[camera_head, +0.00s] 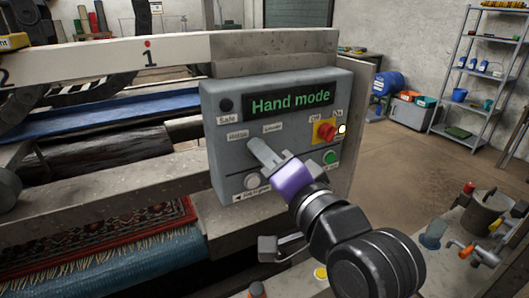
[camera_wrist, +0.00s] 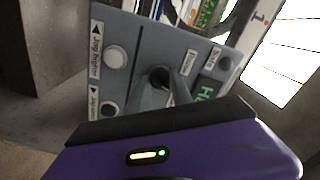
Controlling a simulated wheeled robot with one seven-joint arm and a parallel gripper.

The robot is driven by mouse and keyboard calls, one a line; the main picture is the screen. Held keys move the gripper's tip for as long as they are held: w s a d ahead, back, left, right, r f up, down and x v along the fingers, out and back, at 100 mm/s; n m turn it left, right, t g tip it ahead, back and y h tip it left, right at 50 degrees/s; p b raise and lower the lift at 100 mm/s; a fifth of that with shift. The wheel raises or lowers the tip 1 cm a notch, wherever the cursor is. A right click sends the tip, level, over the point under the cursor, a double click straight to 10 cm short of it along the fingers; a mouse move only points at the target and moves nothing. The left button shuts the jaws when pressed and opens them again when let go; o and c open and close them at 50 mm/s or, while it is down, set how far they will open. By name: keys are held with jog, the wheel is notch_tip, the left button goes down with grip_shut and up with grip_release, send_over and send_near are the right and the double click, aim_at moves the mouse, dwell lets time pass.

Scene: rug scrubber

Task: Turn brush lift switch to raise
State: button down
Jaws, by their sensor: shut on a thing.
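The brush lift switch is a dark round knob (camera_wrist: 158,77) on the grey control panel (camera_head: 220,160). It shows in the wrist view between my gripper's grey fingers, and my gripper (camera_wrist: 163,88) is shut on it. In the head view my gripper (camera_head: 257,147), with its purple body behind, covers the switch. The raise label (camera_head: 237,134) is at the upper left of the fingers and the lower label (camera_head: 272,127) at the upper right. Which way the switch points is hidden by the fingers.
The panel has a "Hand mode" display (camera_head: 290,101), a red stop button (camera_head: 326,131) on yellow, a green button (camera_head: 330,157) and a white jog button (camera_head: 252,181) close to the fingers. A patterned rug (camera_head: 110,238) lies in the machine at left. Open floor is at right.

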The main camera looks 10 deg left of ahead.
jog(key=n, duration=1.1)
jog(key=shift+f+n, duration=0.1)
jog(key=shift+n, duration=0.3)
dwell(0.3)
jog(key=c, duration=1.1)
grip_release()
jog(key=b+v, duration=0.1)
jog(key=v, duration=0.6)
jog(key=shift+s+d, duration=0.3)
